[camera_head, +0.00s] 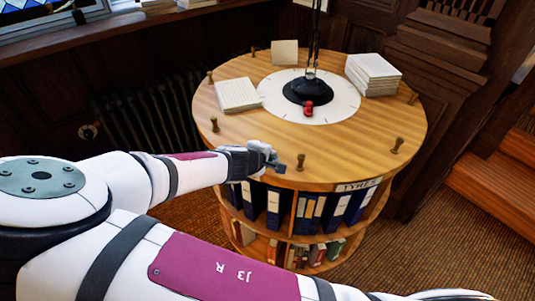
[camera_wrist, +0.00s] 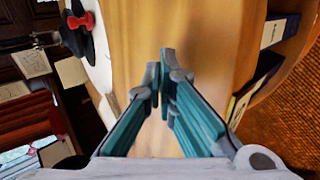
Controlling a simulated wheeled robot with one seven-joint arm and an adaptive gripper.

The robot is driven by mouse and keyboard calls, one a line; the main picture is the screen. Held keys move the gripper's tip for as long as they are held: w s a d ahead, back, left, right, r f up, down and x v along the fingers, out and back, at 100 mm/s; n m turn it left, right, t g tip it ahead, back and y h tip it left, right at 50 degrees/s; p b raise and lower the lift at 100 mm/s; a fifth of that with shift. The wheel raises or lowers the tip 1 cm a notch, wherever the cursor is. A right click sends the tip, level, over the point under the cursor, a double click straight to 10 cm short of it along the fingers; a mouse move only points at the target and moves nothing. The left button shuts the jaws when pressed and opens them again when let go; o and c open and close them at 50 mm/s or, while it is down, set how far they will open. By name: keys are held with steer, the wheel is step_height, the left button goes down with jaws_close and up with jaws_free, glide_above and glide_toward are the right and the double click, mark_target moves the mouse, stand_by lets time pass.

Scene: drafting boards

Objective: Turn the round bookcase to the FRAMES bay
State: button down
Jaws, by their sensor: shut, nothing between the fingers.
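The round bookcase (camera_head: 355,150) has a light wooden top with several small brown pegs (camera_head: 397,145) around its edge. Its rim carries a label reading TYRES (camera_head: 358,186) at the front right. No FRAMES label can be read. Dark blue binders (camera_head: 305,213) stand on the shelf below. My gripper (camera_head: 275,165) is at the front left of the top, close to a front peg (camera_head: 300,162); I cannot tell whether they touch. In the wrist view my gripper (camera_wrist: 161,75) has its fingertips together over the wooden top (camera_wrist: 205,50), with nothing between them.
A black lamp base (camera_head: 308,90) with a red part (camera_head: 308,108) stands on a white disc at the centre. Paper stacks lie at the left (camera_head: 237,95) and right (camera_head: 373,74) of it. A radiator (camera_head: 150,105) is behind; wooden steps (camera_head: 495,185) are at right.

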steer(key=shift+d, duration=0.1)
steer(key=shift+n, duration=0.4)
steer(key=d+p, duration=0.1)
steer(key=s+d+p, duration=0.1)
steer(key=d, duration=0.1)
steer(key=s+d+p, duration=0.1)
steer(key=d, duration=0.1)
steer(key=shift+s+d+p, duration=0.2)
steer(key=shift+p, duration=0.15)
steer(key=shift+d+y, duration=0.15)
steer(key=shift+y, duration=0.15)
steer(key=shift+n+t+y, duration=0.3)
steer(key=shift+n+y, duration=0.1)
steer(key=shift+s+d+p, duration=0.15)
steer(key=shift+s+d, duration=0.05)
steer(key=shift+d, duration=0.8)
steer(key=shift+s+d+p, duration=0.2)
steer(key=shift+s+d, duration=0.05)
steer(key=shift+d, duration=0.8)
steer(key=shift+s+d+p, duration=0.15)
steer(key=shift+s+d, duration=0.05)
steer(key=shift+d, duration=0.8)
